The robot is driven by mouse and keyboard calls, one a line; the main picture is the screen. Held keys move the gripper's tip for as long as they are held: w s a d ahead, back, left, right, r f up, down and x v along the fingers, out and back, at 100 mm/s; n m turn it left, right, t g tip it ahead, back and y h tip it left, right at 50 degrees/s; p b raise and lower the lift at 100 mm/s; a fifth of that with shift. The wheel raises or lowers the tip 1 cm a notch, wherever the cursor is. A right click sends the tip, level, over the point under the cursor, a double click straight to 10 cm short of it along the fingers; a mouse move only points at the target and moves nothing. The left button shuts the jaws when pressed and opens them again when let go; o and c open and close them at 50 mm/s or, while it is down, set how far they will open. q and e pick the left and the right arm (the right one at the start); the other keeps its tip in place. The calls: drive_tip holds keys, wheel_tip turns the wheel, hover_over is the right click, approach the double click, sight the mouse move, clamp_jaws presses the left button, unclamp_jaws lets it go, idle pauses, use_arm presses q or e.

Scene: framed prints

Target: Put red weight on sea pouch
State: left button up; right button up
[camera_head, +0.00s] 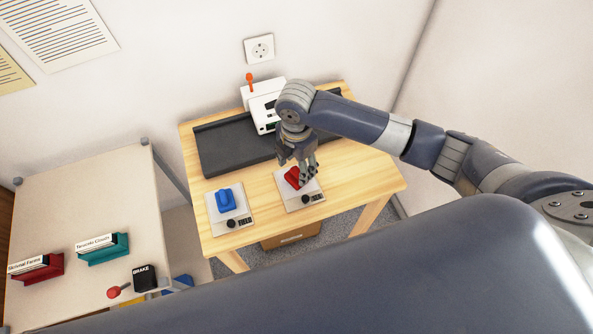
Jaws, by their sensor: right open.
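A red block-like object (291,178), which may be the red weight, sits on the right-hand white plate (312,187) on the wooden table. My right gripper (308,177) is open, pointing down right at the red object and partly covering it. I cannot tell whether the fingers touch it. A blue object (226,199) sits on the left-hand white plate (243,214). I cannot make out which thing is the sea pouch. My left gripper is not in view.
A dark tray (226,146) and a white device (264,103) with an orange lever stand at the back of the table (275,228). A side bench (90,205) holds red and teal card holders and a black BRAKE box (145,277). My large dark body part fills the foreground.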

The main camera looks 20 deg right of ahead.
sight(296, 172)
wheel_tip(296, 172, up, 8)
drive_tip(key=shift+f, duration=0.25)
drive_tip(key=shift+a+f, duration=0.1)
idle(0.4)
